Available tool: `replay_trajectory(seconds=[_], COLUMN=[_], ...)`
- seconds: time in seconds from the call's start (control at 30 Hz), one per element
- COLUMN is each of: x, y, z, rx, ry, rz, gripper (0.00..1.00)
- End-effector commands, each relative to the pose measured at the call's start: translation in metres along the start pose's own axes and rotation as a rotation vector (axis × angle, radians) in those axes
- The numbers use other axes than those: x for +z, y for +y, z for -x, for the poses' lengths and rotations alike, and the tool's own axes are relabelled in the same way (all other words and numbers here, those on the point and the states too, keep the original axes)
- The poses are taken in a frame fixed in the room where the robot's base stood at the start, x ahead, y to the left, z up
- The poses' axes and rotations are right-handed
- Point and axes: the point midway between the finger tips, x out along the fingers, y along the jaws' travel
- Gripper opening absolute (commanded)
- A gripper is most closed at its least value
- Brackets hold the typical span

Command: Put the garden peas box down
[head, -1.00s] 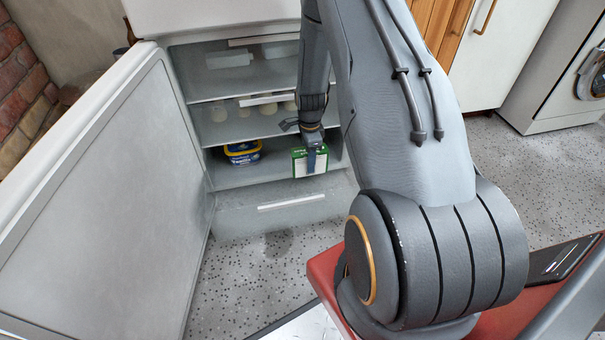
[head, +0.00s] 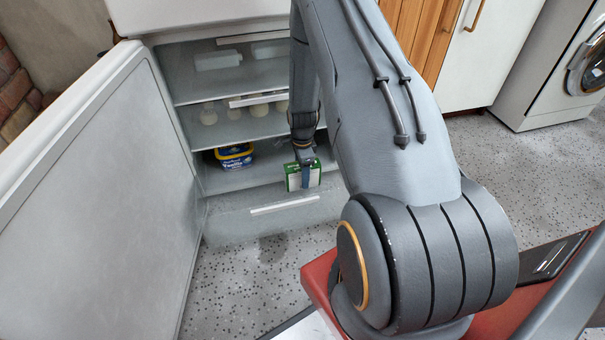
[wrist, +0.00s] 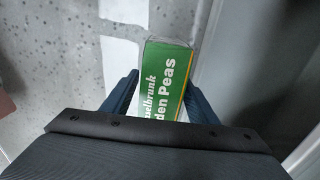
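The garden peas box (head: 293,181) is green and white. It is at the front of the open fridge's lower shelf (head: 258,176) in the head view. My gripper (head: 305,177) is above it and shut on it. In the wrist view the box (wrist: 168,58) lies between the two blue fingers of my gripper (wrist: 163,82), with its "den Peas" lettering showing. The head view does not clearly show whether the box touches the shelf.
A blue and yellow tub (head: 235,157) stands on the same shelf, left of the box. Several pale round items (head: 234,113) are on the shelf above. A drawer (head: 284,205) lies below. The fridge door (head: 92,195) stands open at the left. Shelf room lies between tub and box.

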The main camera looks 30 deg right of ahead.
Motion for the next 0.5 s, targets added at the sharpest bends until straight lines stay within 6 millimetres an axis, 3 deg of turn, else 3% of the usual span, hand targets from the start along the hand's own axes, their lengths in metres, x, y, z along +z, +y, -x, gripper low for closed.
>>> replay_trajectory(seconds=[0.33,0.5], x=[0.0,0.0], y=[0.0,0.0], z=[0.002,0.022], rx=[0.0,-0.001], ry=[0.0,0.0], rz=[0.0,0.0], gripper=[0.58,0.58])
